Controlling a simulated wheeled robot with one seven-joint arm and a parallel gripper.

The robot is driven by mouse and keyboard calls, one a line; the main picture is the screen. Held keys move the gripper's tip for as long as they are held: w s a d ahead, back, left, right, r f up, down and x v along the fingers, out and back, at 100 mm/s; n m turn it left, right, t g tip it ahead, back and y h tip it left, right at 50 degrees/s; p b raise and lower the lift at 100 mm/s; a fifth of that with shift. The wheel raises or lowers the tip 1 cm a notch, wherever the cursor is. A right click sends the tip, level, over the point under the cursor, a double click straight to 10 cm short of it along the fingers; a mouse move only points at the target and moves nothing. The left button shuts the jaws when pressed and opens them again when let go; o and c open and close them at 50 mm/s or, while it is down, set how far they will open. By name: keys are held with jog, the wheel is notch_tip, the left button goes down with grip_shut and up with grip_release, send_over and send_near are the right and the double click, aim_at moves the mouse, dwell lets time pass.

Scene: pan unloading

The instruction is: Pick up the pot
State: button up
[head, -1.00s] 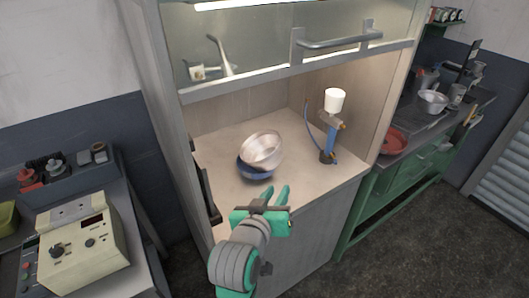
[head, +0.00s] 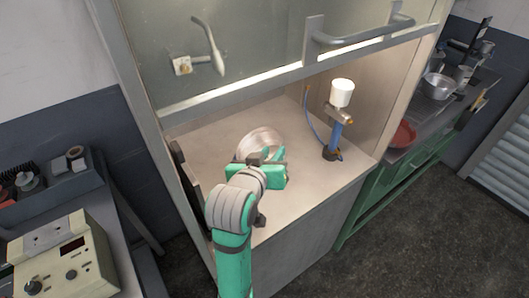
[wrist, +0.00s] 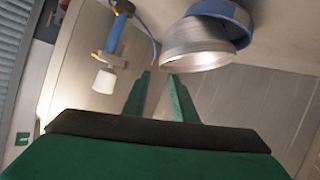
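The pot (head: 258,138) is a shiny silver metal vessel on the pale floor of the cabinet. In the head view my gripper (head: 271,157) covers its front and lower part. In the wrist view the pot (wrist: 195,45) is tilted and rests in or on a blue round base (wrist: 228,14); I cannot tell which. My gripper (wrist: 159,75) is open, with an empty gap between its green fingers. The pot is beyond the fingertips, nearer the right finger in the wrist view. I cannot tell whether they touch.
A blue device with a white cup (head: 341,94) stands right of the pot. The raised glass front with its grey handle (head: 360,35) hangs above. The cabinet side walls bound the space. Bare cabinet floor (head: 305,185) is free at the front right.

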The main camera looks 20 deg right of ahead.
aim_at(281, 142)
jog(key=shift+x, duration=3.85)
grip_shut()
